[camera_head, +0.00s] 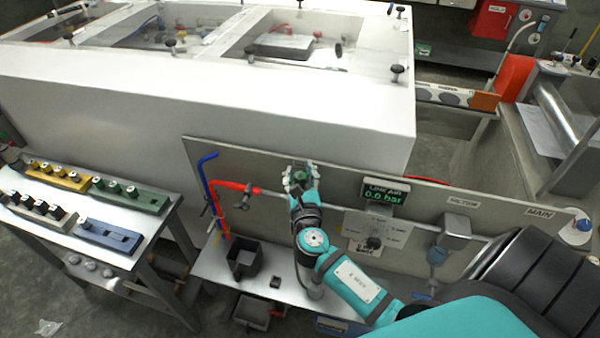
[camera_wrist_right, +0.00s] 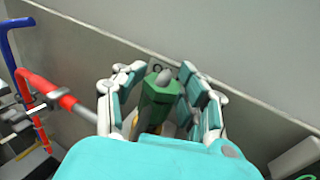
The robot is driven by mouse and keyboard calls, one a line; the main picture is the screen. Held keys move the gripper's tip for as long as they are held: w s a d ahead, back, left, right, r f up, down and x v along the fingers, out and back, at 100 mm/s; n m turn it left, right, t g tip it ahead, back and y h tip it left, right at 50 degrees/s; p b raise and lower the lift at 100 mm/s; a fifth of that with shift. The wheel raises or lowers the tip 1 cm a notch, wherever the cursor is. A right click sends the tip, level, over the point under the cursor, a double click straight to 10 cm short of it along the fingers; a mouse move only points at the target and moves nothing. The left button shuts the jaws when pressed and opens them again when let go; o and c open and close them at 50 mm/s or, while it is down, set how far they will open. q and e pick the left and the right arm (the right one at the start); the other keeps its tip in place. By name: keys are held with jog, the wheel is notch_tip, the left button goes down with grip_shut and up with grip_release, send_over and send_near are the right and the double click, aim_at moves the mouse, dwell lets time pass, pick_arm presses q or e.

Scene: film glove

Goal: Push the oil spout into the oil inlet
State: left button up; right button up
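My right gripper (camera_head: 300,178) is in front of the upright grey panel, near its top edge. In the right wrist view its fingers (camera_wrist_right: 165,95) close in from both sides on a green piece with a rounded grey tip (camera_wrist_right: 158,100). A small part of this green piece also shows in the head view (camera_head: 301,176). I cannot tell for sure whether it is the oil spout or the part with the oil inlet. No separate spout or inlet can be made out; the gripper and arm hide part of the pipe line. My left gripper is not in view.
The grey panel (camera_head: 215,160) carries a red hose (camera_head: 235,186), a blue hose (camera_head: 208,172), a pipe and a display (camera_head: 385,193) reading 0.0 bar. A black bin (camera_head: 243,262) stands on the shelf below. A white machine housing (camera_head: 220,105) rises behind. A side table (camera_head: 150,225) holds coloured blocks.

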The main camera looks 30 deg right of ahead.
jog(key=v, duration=1.2)
jog(key=shift+a+f, duration=0.1)
jog(key=shift+f, duration=0.05)
